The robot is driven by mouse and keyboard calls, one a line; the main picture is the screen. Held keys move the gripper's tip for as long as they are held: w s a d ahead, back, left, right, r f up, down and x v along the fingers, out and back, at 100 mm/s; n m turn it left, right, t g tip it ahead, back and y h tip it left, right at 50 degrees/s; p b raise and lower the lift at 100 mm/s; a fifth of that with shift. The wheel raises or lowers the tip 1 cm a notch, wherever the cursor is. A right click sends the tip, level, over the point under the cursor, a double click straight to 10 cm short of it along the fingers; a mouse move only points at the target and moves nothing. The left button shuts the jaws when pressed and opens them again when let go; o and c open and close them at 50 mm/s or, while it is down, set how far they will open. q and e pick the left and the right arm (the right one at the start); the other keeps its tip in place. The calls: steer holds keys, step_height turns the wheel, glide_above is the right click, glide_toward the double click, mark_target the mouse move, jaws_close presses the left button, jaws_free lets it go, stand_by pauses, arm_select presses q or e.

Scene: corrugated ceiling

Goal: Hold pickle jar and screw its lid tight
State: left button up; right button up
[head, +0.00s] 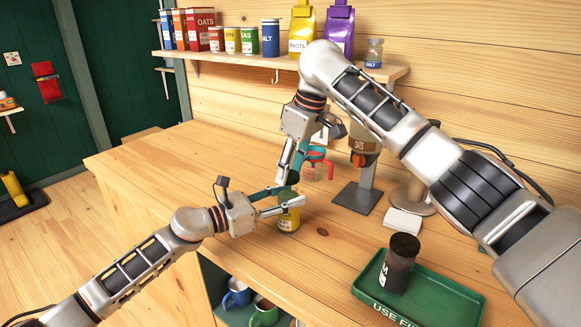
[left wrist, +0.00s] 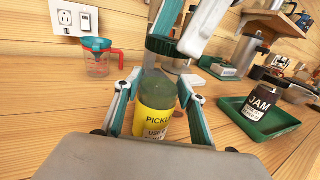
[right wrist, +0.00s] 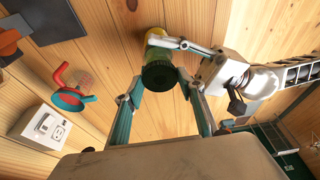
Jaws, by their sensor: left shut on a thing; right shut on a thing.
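The pickle jar (head: 288,222) stands upright on the wooden counter near its front edge. Its yellow label (left wrist: 156,122) faces the left wrist camera. My left gripper (head: 284,202) comes in from the left and is shut around the jar's body. My right gripper (head: 287,183) reaches down from above and is shut on the lid.
A measuring cup with red handle (head: 316,166) stands behind the jar. A dark jam jar (head: 398,265) stands on a green tray (head: 450,298) at the front right. A dispenser base (head: 357,197) is right of the jar. The counter's left part is clear. A stocked shelf (head: 285,62) runs behind.

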steer(key=shift+f, duration=0.7)
arm_select(q)
jaws_close()
arm_select(e)
steer(key=shift+f, duration=0.6)
steer(key=m, duration=0.3)
steer(key=shift+a+h, duration=0.1)
steer(key=shift+h, duration=0.2)
steer(key=m, duration=0.2)
steer(key=m+t+h, duration=0.1)
steer(key=m, duration=0.2)
steer(key=shift+s+a, duration=0.15)
steer(key=m, duration=0.2)
steer(key=m+h, duration=0.1)
steer(key=m, duration=0.1)
steer(key=shift+a+m, duration=0.2)
steer(key=shift+m, duration=0.2)
steer(key=m+h, duration=0.1)
steer(key=m, duration=0.3)
steer(key=shift+h, duration=0.3)
steer(key=o, duration=0.7)
steer(key=shift+f, duration=0.1)
